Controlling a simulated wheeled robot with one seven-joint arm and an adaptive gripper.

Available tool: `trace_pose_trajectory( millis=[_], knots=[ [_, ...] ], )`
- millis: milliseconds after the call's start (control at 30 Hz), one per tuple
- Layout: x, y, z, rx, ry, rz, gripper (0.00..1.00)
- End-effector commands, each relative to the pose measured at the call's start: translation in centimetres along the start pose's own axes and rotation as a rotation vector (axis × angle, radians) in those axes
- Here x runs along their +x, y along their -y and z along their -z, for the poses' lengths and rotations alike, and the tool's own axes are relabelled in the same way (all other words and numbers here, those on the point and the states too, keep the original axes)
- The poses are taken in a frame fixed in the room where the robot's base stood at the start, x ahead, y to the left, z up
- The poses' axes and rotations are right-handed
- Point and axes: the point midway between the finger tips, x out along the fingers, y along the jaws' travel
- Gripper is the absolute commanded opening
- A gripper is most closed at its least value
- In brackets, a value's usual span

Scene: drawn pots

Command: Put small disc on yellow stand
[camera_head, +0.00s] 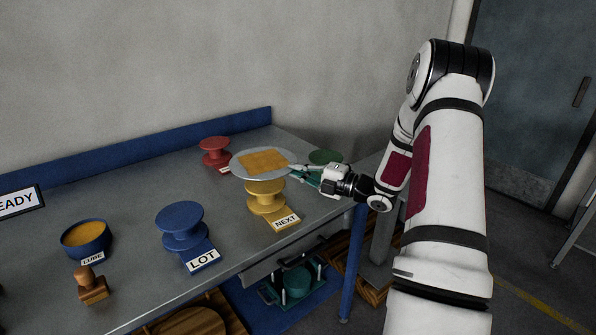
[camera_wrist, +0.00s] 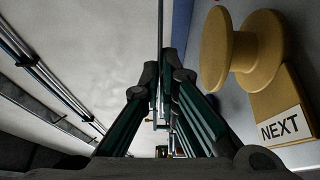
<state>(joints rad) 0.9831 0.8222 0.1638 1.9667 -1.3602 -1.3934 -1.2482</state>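A thin grey disc (camera_head: 281,174) with an orange-yellow square patch on top is level above the yellow stand (camera_head: 266,188). The yellow stand is spool-shaped, with a NEXT label in front. My gripper (camera_head: 296,171) reaches in from the right and is shut on the disc's right rim. In the wrist view the disc (camera_wrist: 160,35) shows edge-on as a thin line between the fingertips (camera_wrist: 161,80). The yellow stand (camera_wrist: 243,55) is to its right there, with a visible gap between them. The disc hides part of the stand's top in the head view.
A red stand (camera_head: 214,148) is behind left, and a green one (camera_head: 325,156) is behind my gripper. A blue stand (camera_head: 180,217) with a LOT label, a blue LUBE bowl (camera_head: 86,239) and a wooden stamp (camera_head: 91,285) are left on the grey bench (camera_head: 140,205). A wall stands behind.

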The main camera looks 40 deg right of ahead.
Motion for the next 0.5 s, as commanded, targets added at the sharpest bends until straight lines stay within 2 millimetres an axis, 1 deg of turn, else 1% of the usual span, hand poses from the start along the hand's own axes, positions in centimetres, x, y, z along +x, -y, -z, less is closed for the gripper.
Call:
trace_pose_trajectory(
  millis=[367,500],
  knots=[
    [-0.03,-0.11,0.05,0.000,-0.001,-0.001,0.00],
    [0.04,0.72,-0.02,0.000,0.000,-0.001,0.00]
  ],
)
